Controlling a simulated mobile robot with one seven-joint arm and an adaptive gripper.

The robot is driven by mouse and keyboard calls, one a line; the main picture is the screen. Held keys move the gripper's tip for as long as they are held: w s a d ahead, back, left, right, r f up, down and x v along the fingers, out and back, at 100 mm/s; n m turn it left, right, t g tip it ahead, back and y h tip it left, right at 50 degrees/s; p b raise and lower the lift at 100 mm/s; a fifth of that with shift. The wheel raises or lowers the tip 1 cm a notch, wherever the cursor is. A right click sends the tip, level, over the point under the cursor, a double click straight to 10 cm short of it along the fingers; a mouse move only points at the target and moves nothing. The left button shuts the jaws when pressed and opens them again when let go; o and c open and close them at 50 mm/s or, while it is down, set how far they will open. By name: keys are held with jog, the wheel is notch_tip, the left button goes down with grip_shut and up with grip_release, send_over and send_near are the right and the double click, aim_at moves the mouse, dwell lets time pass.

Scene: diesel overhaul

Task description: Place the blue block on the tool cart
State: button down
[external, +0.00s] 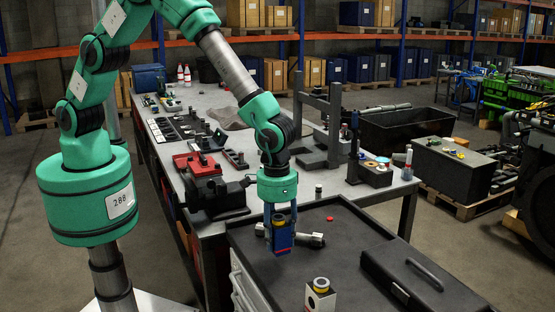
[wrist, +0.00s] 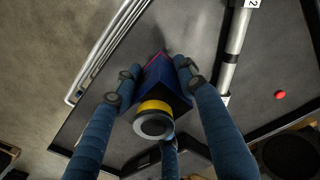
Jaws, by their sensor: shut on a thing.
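The blue block (external: 283,241), with a yellow ring and grey knob on top, is held upright between the fingers of my gripper (external: 281,222). In the wrist view the blue block (wrist: 164,88) sits between the dark blue fingers of my gripper (wrist: 156,76), which press its sides. The tool cart (external: 345,248) is a dark-topped cabinet with light drawers, at the lower middle of the external view; its top (wrist: 205,50) lies under the block in the wrist view. The block is over the cart's left part. I cannot tell whether its bottom touches the top.
A silver cylindrical tool (external: 310,240) lies on the cart beside the block. A red button (external: 329,218), a white block with a yellow ring (external: 320,293) and a dark case (external: 420,275) are also there. A crowded workbench (external: 225,112) stands behind. The cart's middle has free room.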

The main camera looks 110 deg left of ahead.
jog(key=shift+w, duration=0.2)
jog(key=p, duration=0.3)
send_over(333, 279)
jog(key=shift+f, duration=0.7)
dwell(0.4)
jog(key=shift+f, duration=1.75)
jog(key=shift+f, duration=0.1)
jog(key=c, duration=1)
grip_release()
jog(key=shift+c, duration=0.2)
